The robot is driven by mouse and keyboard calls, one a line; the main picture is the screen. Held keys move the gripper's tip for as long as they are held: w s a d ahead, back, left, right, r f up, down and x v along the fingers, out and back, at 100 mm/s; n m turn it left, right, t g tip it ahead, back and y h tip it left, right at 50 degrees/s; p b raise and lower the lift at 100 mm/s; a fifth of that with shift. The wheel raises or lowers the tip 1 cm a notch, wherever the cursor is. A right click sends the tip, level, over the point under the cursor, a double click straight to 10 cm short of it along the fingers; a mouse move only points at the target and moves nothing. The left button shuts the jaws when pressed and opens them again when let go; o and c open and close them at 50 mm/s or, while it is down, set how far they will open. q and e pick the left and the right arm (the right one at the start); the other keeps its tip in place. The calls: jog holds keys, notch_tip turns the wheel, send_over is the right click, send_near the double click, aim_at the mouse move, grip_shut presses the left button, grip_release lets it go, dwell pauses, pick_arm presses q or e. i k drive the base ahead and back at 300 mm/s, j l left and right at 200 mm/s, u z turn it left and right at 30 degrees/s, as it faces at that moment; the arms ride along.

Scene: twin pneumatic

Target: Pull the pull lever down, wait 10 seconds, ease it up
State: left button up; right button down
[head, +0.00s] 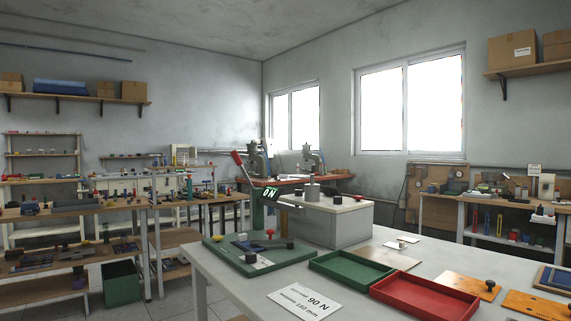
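The pull lever (237,158) has a red grip on its raised end and leans up to the left. Its lower end runs down behind the back left of the near table, beside a green post (258,212). A white card (305,303) at the table front reads "90 N" and a second line, about 150 mm. Neither of my grippers is in view.
The near table (235,290) holds a green board (225,256) with small parts, an empty green tray (350,268) and an empty red tray (425,296). Orange plates (467,284) lie at right. Workbenches (75,215) stand at left, with floor between them and the table.

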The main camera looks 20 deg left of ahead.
aim_at(234, 155)
jog(key=i+j+z, duration=0.15)
jog(key=j+z, duration=0.25)
jog(key=j, duration=0.5)
jog(key=j+z, duration=0.45)
jog(key=j, duration=0.45)
